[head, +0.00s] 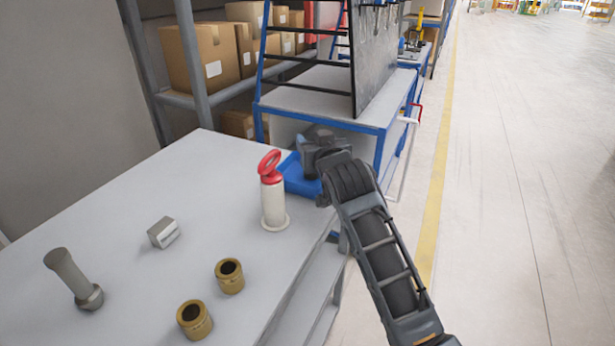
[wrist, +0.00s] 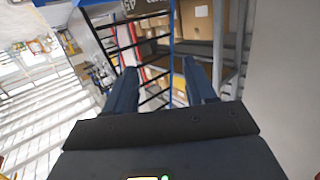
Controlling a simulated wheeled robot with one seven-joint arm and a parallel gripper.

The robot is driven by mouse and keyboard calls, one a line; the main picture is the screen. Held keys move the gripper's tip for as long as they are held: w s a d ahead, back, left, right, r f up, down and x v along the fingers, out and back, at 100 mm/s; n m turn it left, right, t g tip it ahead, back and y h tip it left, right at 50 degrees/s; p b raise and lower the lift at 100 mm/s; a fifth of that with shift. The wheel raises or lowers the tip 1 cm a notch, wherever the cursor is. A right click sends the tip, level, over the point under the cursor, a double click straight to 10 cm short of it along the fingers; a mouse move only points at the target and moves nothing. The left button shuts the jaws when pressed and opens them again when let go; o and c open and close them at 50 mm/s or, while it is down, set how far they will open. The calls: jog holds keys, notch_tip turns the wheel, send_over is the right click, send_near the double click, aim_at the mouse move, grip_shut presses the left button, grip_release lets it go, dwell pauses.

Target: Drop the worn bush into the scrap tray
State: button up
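Two brass-coloured bushes stand on the grey table: one bush (head: 229,276) nearer the right edge and another bush (head: 195,320) at the front. I cannot tell which is worn. A blue tray (head: 297,178) lies at the table's far right corner, partly hidden by my gripper and arm; its inside is mostly hidden. My gripper (head: 318,142) appears above or in front of the tray in the head view, away from both bushes. In the wrist view my gripper (wrist: 160,78) has its fingers apart with nothing between them, facing the shelves.
A white cylinder with a red ring handle (head: 273,200) stands beside the tray. A metal block (head: 163,232) and a large bolt-like part (head: 73,277) are on the left of the grey table (head: 125,195). A blue-framed workbench (head: 330,95) stands behind. Open floor lies right.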

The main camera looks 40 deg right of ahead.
jog(key=shift+o, duration=1.3)
jog(key=shift+s, duration=0.1)
jog(key=v, duration=0.7)
jog(key=shift+s+a+b, duration=0.2)
jog(key=shift+s+b, duration=0.05)
jog(key=shift+b, duration=0.1)
